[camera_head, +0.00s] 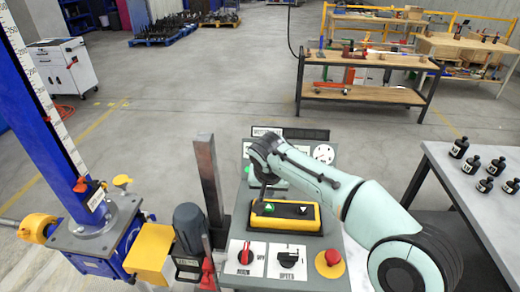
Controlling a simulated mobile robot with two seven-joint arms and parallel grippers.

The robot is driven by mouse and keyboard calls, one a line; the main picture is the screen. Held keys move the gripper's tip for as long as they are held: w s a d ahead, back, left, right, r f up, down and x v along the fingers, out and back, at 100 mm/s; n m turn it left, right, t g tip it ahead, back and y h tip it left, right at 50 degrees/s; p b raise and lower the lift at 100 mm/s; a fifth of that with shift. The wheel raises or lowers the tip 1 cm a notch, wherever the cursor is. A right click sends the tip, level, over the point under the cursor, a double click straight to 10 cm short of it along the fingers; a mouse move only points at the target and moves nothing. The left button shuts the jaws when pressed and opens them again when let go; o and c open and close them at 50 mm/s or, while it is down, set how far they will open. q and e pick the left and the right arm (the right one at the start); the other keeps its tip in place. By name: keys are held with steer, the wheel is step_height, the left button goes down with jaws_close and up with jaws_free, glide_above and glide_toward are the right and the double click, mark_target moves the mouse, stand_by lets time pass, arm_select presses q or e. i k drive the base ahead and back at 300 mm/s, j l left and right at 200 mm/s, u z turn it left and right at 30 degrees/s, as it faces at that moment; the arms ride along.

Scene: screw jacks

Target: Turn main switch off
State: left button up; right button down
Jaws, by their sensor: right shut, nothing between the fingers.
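The main switch (245,257) is a red rotary knob on a white plate at the front left of the grey control panel (228,222). Its red handle looks roughly upright, and "OFF" is printed to its right. My right arm reaches in from the right across the panel. My right gripper (260,197) points down, shut and empty, behind the switch, over the far left part of the yellow button box, apart from the switch. The small fingers are partly hard to make out. My left gripper is not in view.
The yellow button box (262,221) sits mid-panel. A black speed knob (288,259) and a red emergency button (329,263) are right of the switch. A motor (190,228) and a metal post (209,180) stand close left. A table with black weights (460,148) is at right.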

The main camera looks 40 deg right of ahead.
mark_target(245, 257)
steer(key=z, duration=1.2)
steer(key=k+l, duration=0.25)
steer(key=k, duration=0.2)
